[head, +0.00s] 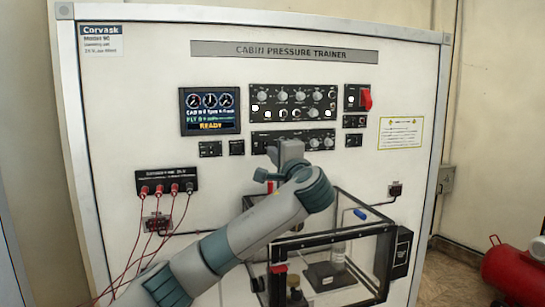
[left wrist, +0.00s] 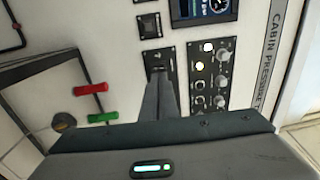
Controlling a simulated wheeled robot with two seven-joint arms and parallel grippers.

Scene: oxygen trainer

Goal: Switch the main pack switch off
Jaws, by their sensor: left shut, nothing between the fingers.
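The trainer's lower black control panel (head: 318,141) sits below the larger knob panel (head: 293,103). Its labels are too small to read, so I cannot tell which control is the main pack switch. My left gripper (head: 273,152) is in front of the lower panel's left end and hides part of it. In the left wrist view the shut, empty fingers (left wrist: 158,74) point at the lower panel (left wrist: 160,52), over a small control near their tips. I cannot tell whether they touch it. My right gripper is not in view.
A display (head: 210,110) reads READY. A red guarded switch (head: 365,99) is at upper right. Red leads hang from a jack strip (head: 167,182) at left. A clear-walled box (head: 345,225) with a black frame juts out below. A red tank (head: 515,272) stands at right.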

